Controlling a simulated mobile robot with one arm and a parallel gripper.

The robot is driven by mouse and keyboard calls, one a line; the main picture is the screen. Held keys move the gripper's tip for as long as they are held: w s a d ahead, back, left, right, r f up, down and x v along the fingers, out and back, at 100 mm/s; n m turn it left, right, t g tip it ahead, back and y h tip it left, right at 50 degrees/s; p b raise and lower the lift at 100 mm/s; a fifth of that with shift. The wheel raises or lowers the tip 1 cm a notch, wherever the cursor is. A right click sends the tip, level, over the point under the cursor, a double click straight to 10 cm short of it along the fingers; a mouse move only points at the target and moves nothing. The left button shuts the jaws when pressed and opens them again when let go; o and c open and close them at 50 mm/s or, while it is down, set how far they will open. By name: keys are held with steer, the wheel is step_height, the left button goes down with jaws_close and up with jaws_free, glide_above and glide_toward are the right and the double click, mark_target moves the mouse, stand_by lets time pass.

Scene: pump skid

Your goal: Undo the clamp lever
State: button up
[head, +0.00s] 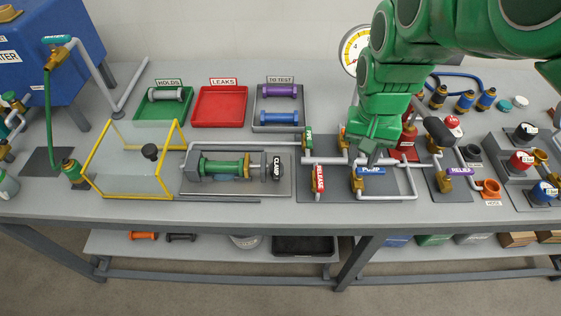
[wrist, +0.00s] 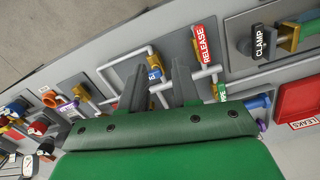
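The clamp lever (head: 277,168) has a black handle marked CLAMP. It stands at the right end of a fixture plate that holds a green cylinder (head: 222,167). In the wrist view the clamp lever (wrist: 262,42) is at the upper right, apart from my fingers. My gripper (head: 371,152) hangs over the valve plate to the right of the clamp lever. In the wrist view my gripper (wrist: 158,76) shows two grey fingers spread apart with nothing held between them. Pipes show between and beyond the fingers. The fingertips are hard to make out in the head view.
A yellow frame guard (head: 108,149) stands left of the fixture. Green, red (head: 220,106) and grey trays lie behind it.

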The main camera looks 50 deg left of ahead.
mark_target(276, 167)
steer(key=s+a+f, duration=0.1)
steer(key=s+a, duration=0.1)
steer(key=a, duration=0.4)
steer(key=s+a+f+n, duration=0.1)
steer(key=s+a+f, duration=0.1)
steer(key=a, duration=0.3)
steer(key=s+a+f+n, duration=0.1)
steer(key=s+a+f, duration=0.1)
steer(key=a, duration=0.4)
steer(key=shift+s+a, duration=0.35)
steer(key=shift+s, duration=0.35)
steer(key=shift+s+a+f, duration=0.1)
steer(key=shift+a, duration=0.05)
steer(key=shift+f, duration=3.8)
jaws_close()
